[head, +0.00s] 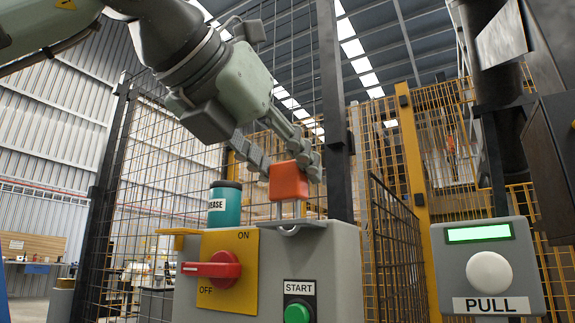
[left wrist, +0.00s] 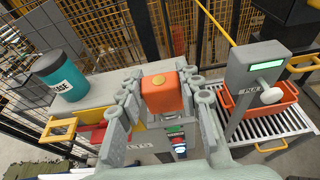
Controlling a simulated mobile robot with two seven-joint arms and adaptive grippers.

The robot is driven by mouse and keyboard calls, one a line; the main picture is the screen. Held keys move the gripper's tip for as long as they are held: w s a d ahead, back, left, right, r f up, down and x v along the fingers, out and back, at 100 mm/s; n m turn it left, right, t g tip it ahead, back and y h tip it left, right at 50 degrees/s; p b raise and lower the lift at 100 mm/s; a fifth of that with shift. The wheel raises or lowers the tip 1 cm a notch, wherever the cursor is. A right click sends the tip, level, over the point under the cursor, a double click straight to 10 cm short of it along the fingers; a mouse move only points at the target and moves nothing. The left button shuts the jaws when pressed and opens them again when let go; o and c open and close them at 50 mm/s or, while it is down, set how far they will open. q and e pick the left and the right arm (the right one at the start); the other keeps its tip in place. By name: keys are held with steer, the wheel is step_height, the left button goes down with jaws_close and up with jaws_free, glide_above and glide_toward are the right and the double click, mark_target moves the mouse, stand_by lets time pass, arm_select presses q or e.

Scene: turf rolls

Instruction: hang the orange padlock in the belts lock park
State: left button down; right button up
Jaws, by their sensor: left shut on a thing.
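The orange padlock (head: 289,183) is between the fingers of my left gripper (head: 290,168), which is shut on it just above the top of a grey control box (head: 335,270). Thin legs, apparently its shackle, show below the body. They are close to a grey bracket (head: 313,223) on the box top, with a curved grey piece under it. I cannot tell whether they touch. In the left wrist view the padlock (left wrist: 162,92) sits between both fingers. My right gripper is not in view.
The box carries a red rotary switch (head: 212,270) and a green START button (head: 297,313). A yellow bracket (head: 180,238) and a teal GREASE can (head: 225,203) are left of the padlock. A PULL box (head: 487,268) stands right. Mesh fencing (head: 150,150) is behind. An orange crate (left wrist: 262,108) sits on rollers.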

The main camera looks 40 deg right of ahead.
arm_select(q)
steer(key=shift+f+b, duration=1.1)
steer(key=shift+f, duration=0.1)
steer(key=c, duration=1)
jaws_free()
steer(key=shift+r, duration=0.1)
steer(key=shift+o, duration=0.2)
steer(key=v, duration=1.2)
steer(key=shift+w, duration=0.1)
